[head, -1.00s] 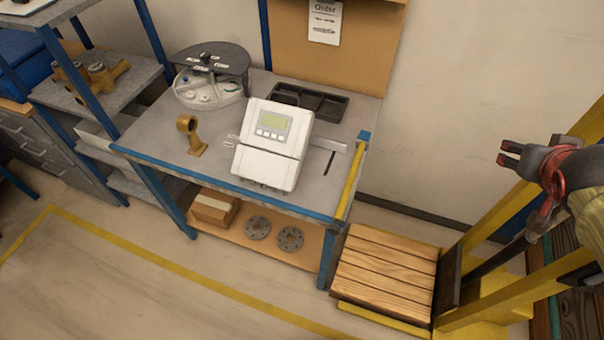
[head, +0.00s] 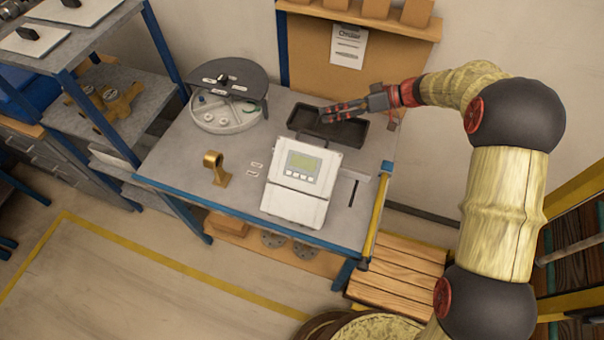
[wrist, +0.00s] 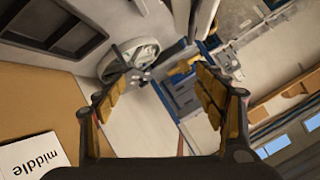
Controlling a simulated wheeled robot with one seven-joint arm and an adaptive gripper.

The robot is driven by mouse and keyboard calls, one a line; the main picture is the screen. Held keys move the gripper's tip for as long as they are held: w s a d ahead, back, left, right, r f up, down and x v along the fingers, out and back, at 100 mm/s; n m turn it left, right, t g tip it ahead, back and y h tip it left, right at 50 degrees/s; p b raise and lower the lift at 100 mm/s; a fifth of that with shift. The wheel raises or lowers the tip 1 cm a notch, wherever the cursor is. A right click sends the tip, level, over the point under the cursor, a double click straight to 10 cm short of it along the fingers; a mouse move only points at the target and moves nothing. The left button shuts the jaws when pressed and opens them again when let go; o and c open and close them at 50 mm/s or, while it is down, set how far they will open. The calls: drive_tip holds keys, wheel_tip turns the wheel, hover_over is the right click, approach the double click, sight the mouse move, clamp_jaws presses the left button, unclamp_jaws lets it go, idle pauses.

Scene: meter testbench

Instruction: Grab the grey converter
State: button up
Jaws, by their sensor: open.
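The converter (head: 300,180), a pale grey-white box with a small greenish screen and a row of buttons, rests on the workbench (head: 250,130) near its front edge, in the head view. I cannot make it out surely in the wrist view. My gripper (head: 328,112) is beyond the converter, over or near the black tray (head: 345,134) at the back of the bench. In the wrist view my gripper (wrist: 160,88) has its two fingers wide apart with nothing between them. The gripper and the converter are apart.
A round tub with a dark lid (head: 225,95) stands at the bench's back left. A brass fitting (head: 217,168) stands left of the converter. The back board (head: 345,70) carries a paper sheet (head: 349,46). A yellow rail (head: 374,218) edges the bench's right side.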

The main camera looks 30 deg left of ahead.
sight(326, 148)
drive_tip(key=s+f+g+h, duration=0.1)
drive_tip(key=s+f, duration=0.1)
drive_tip(key=s+d+f+g+p, duration=0.1)
drive_tip(key=s+f+g, duration=0.1)
drive_tip(key=s, duration=0.1)
drive_tip(key=s+d+f+g+h, duration=0.1)
drive_tip(key=s+f+g, duration=0.1)
drive_tip(key=s, duration=0.1)
drive_tip(key=shift+d+n+h+p, duration=0.1)
drive_tip(key=shift+n+h+p, duration=0.2)
drive_tip(key=shift+n, duration=0.1)
drive_tip(key=shift+s+f+g, duration=0.25)
drive_tip(key=shift+s+g, duration=0.05)
drive_tip(key=shift+s, duration=0.05)
drive_tip(key=x, duration=0.7)
drive_tip(key=shift+f, duration=0.2)
drive_tip(key=shift+w, duration=0.1)
drive_tip(key=shift+c, duration=0.6)
clamp_jaws()
drive_tip(key=shift+a+r, duration=0.1)
drive_tip(key=shift+a, duration=0.15)
